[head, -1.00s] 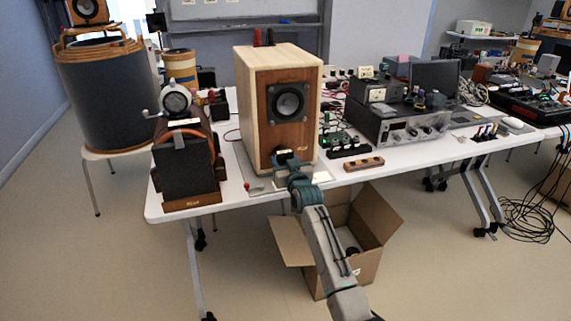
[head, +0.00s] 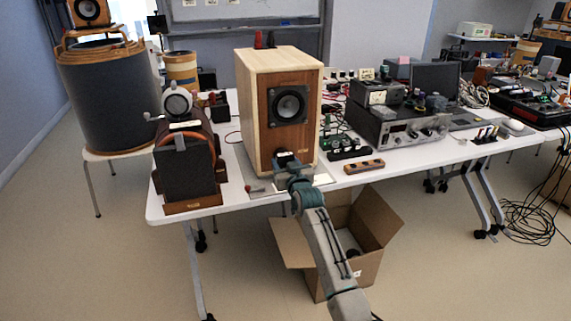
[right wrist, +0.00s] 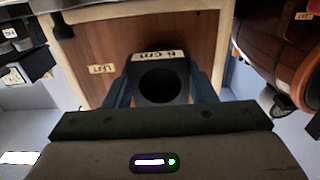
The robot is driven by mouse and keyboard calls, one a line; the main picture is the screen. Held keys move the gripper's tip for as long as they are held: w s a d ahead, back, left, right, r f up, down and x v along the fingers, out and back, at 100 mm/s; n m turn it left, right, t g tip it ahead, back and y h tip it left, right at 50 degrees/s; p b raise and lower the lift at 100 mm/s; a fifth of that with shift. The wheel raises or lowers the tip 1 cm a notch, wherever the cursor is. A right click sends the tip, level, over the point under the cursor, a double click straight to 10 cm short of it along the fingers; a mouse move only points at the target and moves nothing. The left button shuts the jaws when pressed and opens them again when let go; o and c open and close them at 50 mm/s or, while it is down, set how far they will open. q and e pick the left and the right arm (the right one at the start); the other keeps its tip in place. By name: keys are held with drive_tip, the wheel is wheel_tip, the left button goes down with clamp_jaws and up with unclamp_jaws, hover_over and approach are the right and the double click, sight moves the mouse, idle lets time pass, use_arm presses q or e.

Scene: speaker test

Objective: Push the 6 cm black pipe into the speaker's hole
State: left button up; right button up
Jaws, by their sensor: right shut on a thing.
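The wooden speaker (head: 252,110) stands upright on the white table, with a round driver (head: 289,104) in its brown front. My right gripper (head: 287,164) is low at the speaker's front and shut on the black pipe (head: 283,155). In the right wrist view, the black pipe (right wrist: 180,75) sits between the two fingers of my right gripper (right wrist: 160,90), its round opening toward the camera and a pale "6 CM" label on one side. The speaker front (right wrist: 110,45) is behind it. The speaker's hole is hidden, so I cannot tell whether the pipe is inside it. My left gripper is not in view.
A dark cabinet with a horn (head: 186,170) stands left of the speaker. A small wooden block (head: 364,166), green boards and grey instruments (head: 400,128) are to the right. An open cardboard box (head: 365,262) is on the floor beneath the table's front edge.

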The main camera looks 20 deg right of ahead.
drive_tip(key=shift+w+b, duration=0.7)
drive_tip(key=shift+w, duration=0.35)
idle(0.5)
idle(0.4)
drive_tip(key=o, duration=1.2)
